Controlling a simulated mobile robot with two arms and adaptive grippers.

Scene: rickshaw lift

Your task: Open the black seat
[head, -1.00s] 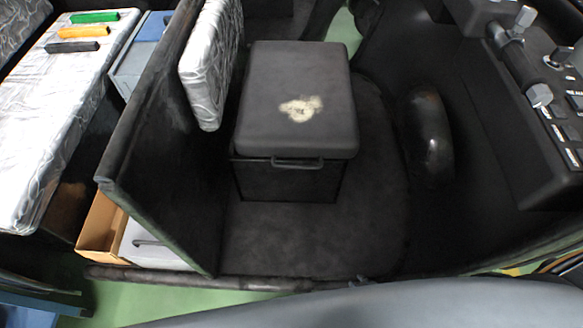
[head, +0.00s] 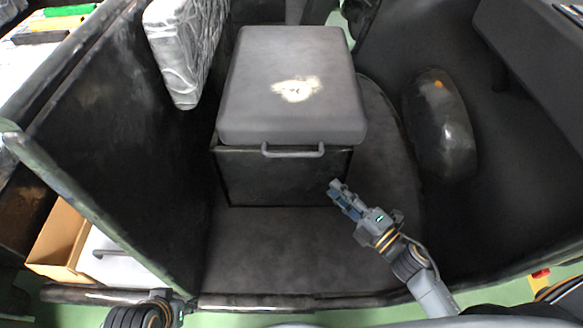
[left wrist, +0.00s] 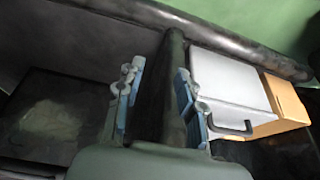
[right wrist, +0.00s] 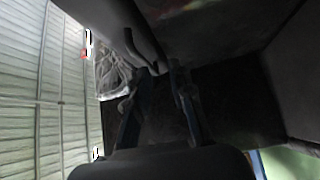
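The black seat (head: 290,75) is a box with a closed grey-black lid that has a pale worn patch. Its handle (head: 292,153) is a grey bar on the lid's front edge. My right gripper (head: 345,195) is open and empty, apart from the handle, below and right of it in the head view. In the right wrist view the open fingers (right wrist: 160,85) face a grey bar, apparently the handle. Contact there is unclear.
A dark partition (head: 110,120) with a silver cushion (head: 183,50) stands left of the seat. A cardboard box (head: 58,240) lies behind it. A rounded black hump (head: 440,125) is on the right. The floor before the seat (head: 290,250) is clear.

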